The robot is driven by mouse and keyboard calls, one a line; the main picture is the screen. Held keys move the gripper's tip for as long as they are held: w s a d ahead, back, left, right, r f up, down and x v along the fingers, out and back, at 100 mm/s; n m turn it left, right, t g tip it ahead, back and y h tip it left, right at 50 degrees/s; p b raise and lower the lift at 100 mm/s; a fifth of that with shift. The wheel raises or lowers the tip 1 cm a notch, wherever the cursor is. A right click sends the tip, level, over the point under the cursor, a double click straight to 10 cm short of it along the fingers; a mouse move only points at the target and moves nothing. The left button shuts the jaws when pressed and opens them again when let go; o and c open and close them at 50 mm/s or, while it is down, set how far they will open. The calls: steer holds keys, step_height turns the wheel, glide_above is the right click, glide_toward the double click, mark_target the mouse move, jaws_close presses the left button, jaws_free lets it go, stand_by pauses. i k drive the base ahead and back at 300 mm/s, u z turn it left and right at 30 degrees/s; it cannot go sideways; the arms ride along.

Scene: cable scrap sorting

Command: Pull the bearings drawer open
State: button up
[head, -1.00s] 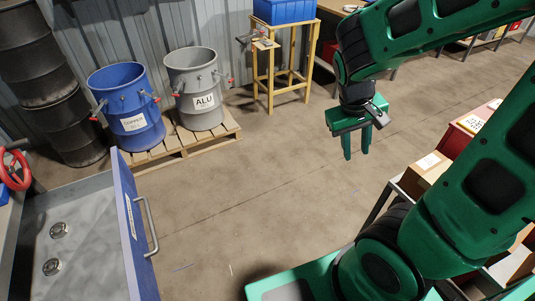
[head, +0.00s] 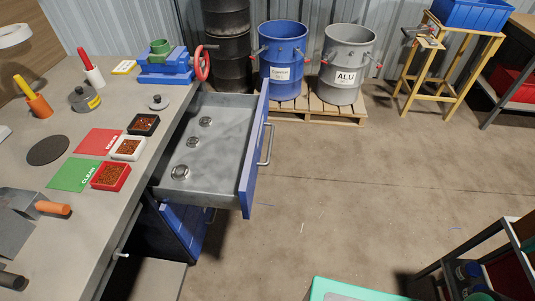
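The bearings drawer (head: 220,165) stands pulled out from the workbench in the head view. It has a grey metal inside and a blue front panel (head: 254,160) with a silver bar handle (head: 267,145). Several round metal bearings (head: 192,141) lie on its floor. Nothing touches the handle. My gripper is outside the head view now, so whether it is open or shut is hidden.
A blue drum (head: 284,75) and a grey ALU drum (head: 345,75) stand on a pallet. The floor right of the drawer is clear.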

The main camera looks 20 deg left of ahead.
mark_target(225, 165)
steer(key=k, duration=1.2)
steer(key=u, duration=0.95)
steer(key=i, duration=1.5)
steer(key=z, duration=1.2)
steer(key=i, duration=0.5)
steer(key=u, duration=0.05)
